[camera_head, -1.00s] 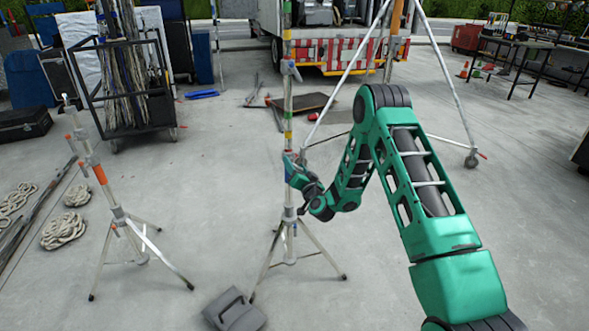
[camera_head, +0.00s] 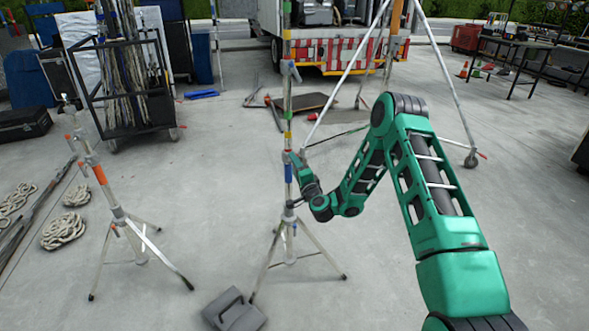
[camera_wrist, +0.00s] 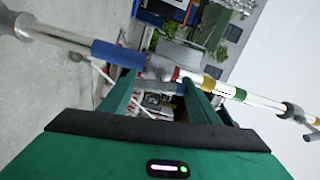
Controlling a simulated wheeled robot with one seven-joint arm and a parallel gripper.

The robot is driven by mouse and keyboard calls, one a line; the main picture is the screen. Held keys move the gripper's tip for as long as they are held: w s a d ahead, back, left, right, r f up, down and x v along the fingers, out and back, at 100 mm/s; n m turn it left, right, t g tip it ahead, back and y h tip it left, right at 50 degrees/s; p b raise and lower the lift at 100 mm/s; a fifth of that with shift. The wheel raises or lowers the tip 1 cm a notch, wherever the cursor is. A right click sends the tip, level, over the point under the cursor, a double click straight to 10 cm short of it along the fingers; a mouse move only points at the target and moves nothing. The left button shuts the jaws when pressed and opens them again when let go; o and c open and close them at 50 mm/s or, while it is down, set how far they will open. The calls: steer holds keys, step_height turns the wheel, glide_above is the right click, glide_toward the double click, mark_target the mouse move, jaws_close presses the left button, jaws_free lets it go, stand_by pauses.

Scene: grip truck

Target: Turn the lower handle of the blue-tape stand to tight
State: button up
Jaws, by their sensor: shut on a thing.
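The blue-tape stand (camera_head: 288,213) stands upright on its tripod legs in the middle of the head view, with a blue band below its lower clamp and several coloured bands higher up. In the wrist view its pole crosses the top, with the blue tape (camera_wrist: 117,54) left of the grey lower collar (camera_wrist: 178,57). My gripper (camera_head: 294,159) is at the lower clamp, just above the blue tape. In the wrist view my gripper (camera_wrist: 162,82) has its fingers on either side of the lower handle, shut on it. The handle is mostly hidden, so its exact angle is unclear.
An orange-tape stand (camera_head: 100,174) is at left. A larger tripod (camera_head: 447,80) stands behind, near the truck (camera_head: 340,50). A pole cart (camera_head: 130,85) is at back left. Floor around the stand is mostly clear.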

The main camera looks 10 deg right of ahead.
steer(key=shift+d, duration=0.1)
stand_by(0.3)
steer(key=o, duration=1)
steer(key=shift+o, duration=0.2)
